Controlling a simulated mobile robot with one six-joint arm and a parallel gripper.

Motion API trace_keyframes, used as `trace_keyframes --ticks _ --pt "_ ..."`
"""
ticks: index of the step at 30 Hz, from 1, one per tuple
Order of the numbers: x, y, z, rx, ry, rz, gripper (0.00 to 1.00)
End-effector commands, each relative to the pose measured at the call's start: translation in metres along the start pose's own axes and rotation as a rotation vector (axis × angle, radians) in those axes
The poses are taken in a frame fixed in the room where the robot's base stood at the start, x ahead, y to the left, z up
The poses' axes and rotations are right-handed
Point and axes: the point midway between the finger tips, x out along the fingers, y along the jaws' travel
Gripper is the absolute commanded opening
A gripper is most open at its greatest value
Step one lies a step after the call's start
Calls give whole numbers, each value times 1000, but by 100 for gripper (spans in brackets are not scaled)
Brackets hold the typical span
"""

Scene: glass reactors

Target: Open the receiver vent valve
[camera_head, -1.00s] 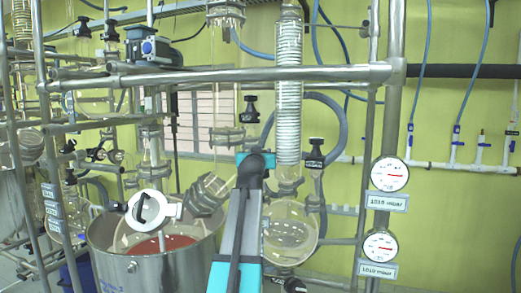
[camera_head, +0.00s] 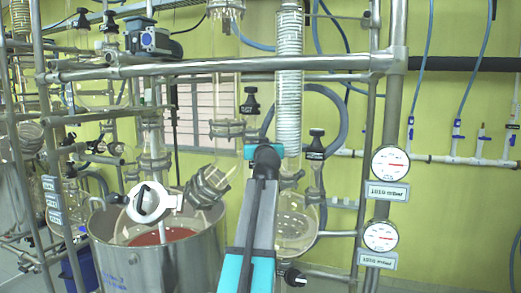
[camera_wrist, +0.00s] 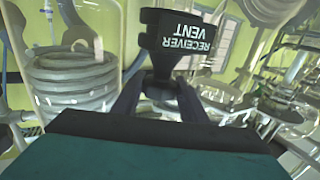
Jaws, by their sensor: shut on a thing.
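In the wrist view the receiver vent valve's black handle (camera_wrist: 180,42) stands straight ahead, its white "RECEIVER VENT" lettering upside down. My gripper (camera_wrist: 160,92) is shut on the narrower part below the lettered face, one dark finger on each side. In the head view my arm's teal and black end (camera_head: 262,155) is in front of the glass receiver flask (camera_head: 298,220). The fingers and their grip are hidden there. I cannot tell from the wrist view how far the handle is turned.
A coiled glass condenser (camera_head: 289,90) stands just above the arm; a coil (camera_wrist: 75,85) fills the left of the wrist view. Other black valves (camera_head: 250,100) (camera_head: 316,145) are close by. A steel pot (camera_head: 160,255) stands at left, and a steel rail (camera_head: 220,70) crosses above. Gauges (camera_head: 390,163) hang at right.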

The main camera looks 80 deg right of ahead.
Motion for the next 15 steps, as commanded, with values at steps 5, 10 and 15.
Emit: trace_keyframes --ticks 5,10,15 --pt "1 1 5 2 -5 -26 19" --pt "0 0 5 1 -5 -52 19" --pt "0 -1 4 0 -4 -76 19"
